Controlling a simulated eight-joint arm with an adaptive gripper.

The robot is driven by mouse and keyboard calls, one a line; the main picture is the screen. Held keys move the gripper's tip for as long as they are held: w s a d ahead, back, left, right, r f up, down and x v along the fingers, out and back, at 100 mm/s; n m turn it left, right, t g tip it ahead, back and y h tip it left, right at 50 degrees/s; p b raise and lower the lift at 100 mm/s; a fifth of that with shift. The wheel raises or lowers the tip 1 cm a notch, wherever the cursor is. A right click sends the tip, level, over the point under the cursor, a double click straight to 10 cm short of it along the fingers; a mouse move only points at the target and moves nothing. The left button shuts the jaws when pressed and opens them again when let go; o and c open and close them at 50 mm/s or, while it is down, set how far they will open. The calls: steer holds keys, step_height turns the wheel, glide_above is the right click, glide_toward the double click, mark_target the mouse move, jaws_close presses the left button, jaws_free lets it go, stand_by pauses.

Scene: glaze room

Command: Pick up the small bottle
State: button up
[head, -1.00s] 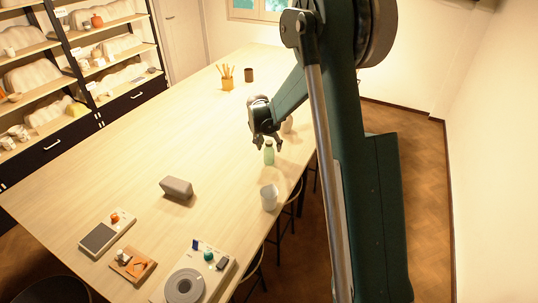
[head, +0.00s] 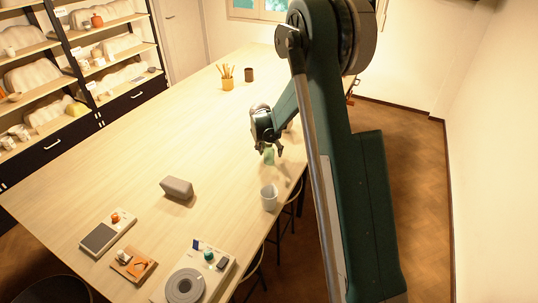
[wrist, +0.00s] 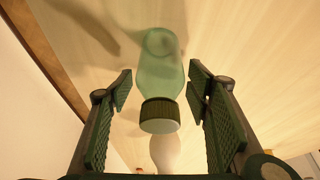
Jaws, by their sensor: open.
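The small bottle (head: 268,157) is pale green and stands on the table near its right edge. In the wrist view the bottle (wrist: 160,75) has a dark green ribbed cap and sits between my fingers. My gripper (head: 267,152) points down over the bottle in the head view, and its fingers hide the bottle's top. In the wrist view my gripper (wrist: 161,88) is open, with a gap visible on each side of the bottle.
A pale cup (head: 269,197) stands nearer on the table's right side. A whitish rounded object (wrist: 165,153) shows beyond the cap in the wrist view. The table's middle (head: 150,145) is clear.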

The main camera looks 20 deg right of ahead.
steer(key=c, duration=1)
steer(key=shift+c, duration=0.2)
steer(key=shift+r, duration=5)
